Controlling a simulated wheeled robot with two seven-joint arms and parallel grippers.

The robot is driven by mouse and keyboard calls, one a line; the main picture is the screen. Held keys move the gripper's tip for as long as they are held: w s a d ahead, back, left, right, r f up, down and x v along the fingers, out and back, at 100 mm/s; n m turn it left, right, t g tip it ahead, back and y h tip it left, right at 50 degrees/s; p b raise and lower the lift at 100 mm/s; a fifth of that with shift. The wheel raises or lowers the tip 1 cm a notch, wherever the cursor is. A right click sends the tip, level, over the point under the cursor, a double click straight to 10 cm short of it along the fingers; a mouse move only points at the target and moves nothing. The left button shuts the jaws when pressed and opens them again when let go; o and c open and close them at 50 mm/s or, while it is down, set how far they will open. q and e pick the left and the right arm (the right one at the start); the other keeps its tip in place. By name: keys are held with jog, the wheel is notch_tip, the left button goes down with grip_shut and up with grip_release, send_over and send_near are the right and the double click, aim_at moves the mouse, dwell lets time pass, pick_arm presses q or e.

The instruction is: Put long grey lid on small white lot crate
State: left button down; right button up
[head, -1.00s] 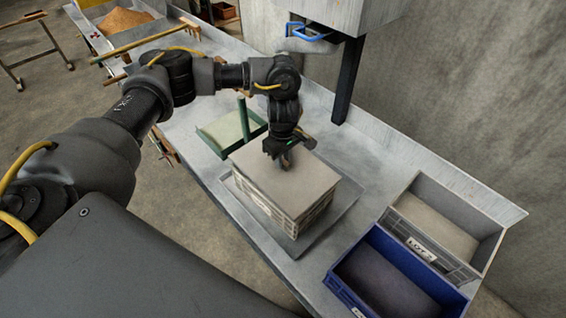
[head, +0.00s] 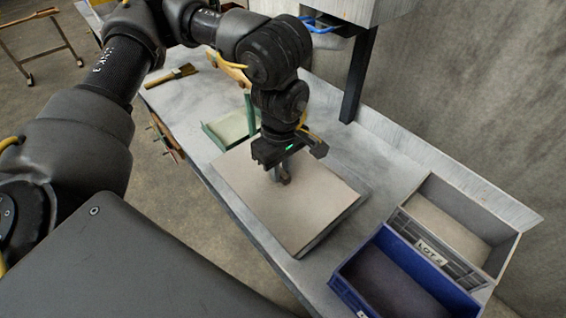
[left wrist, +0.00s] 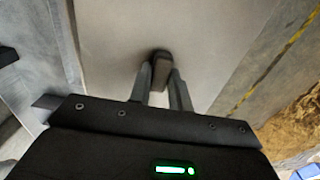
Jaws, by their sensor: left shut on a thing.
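The long grey lid (head: 310,205) is a flat, pale grey-beige panel, seen from above near the middle of the head view. My left gripper (head: 280,175) points down at it and is shut on its small dark handle. In the left wrist view the fingers (left wrist: 160,75) close around that handle, with the lid (left wrist: 215,40) filling the upper middle. The crate that showed below the lid earlier is hidden by it now. A grey crate with a pale inside and a "LOT 2" label (head: 428,252) stands at the right. My right gripper is out of view.
A blue crate (head: 350,295) stands in front of the labelled crate. A green-edged tray (head: 210,136) lies behind the lid, and a brush (head: 172,75) lies farther back. A dark post (head: 360,75) and overhead housing rise at the back. Bare bench (head: 385,165) shows right of the lid.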

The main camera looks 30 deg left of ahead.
pick_arm(q)
jog(key=shift+s+r, duration=0.1)
jog(key=shift+s, duration=0.05)
